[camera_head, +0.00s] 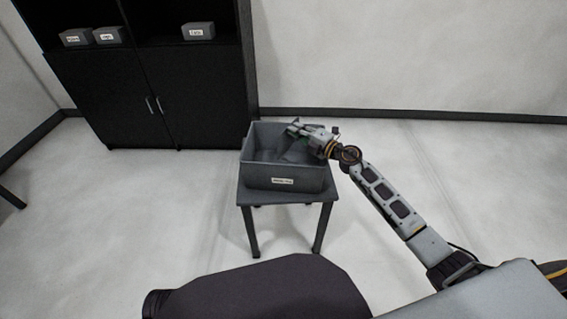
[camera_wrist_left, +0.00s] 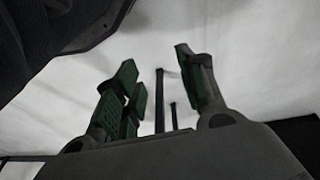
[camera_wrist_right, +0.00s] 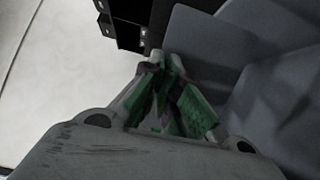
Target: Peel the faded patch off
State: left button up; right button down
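My right gripper (camera_head: 292,128) is over the grey bin (camera_head: 283,183), near its back rim. In the right wrist view the green-padded fingers of this gripper (camera_wrist_right: 165,62) come together at their tips. I see nothing clearly held between them. Grey flat surfaces of the bin (camera_wrist_right: 270,95) lie to the right of the fingers there. A darker grey shape is inside the bin, but I cannot tell what it is. My left gripper (camera_wrist_left: 160,75) is open and empty, with its fingers wide apart above the pale floor. I cannot make out a faded patch in any view.
The bin has a white label and stands on a small dark table (camera_head: 246,196). A black cabinet (camera_head: 195,95) with small labelled grey boxes (camera_head: 198,31) on its shelves stands at the back left. The pale floor (camera_head: 440,165) around the table is clear.

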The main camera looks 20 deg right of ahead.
jog(key=shift+f, duration=0.2)
dwell(0.3)
jog(key=c, duration=1.6)
grip_release()
jog(key=shift+o, duration=0.2)
jog(key=shift+s+d, duration=0.1)
jog(key=v, duration=1.1)
jog(key=shift+s+d, duration=0.25)
jog(key=shift+s, duration=0.1)
jog(key=shift+s+f, duration=0.1)
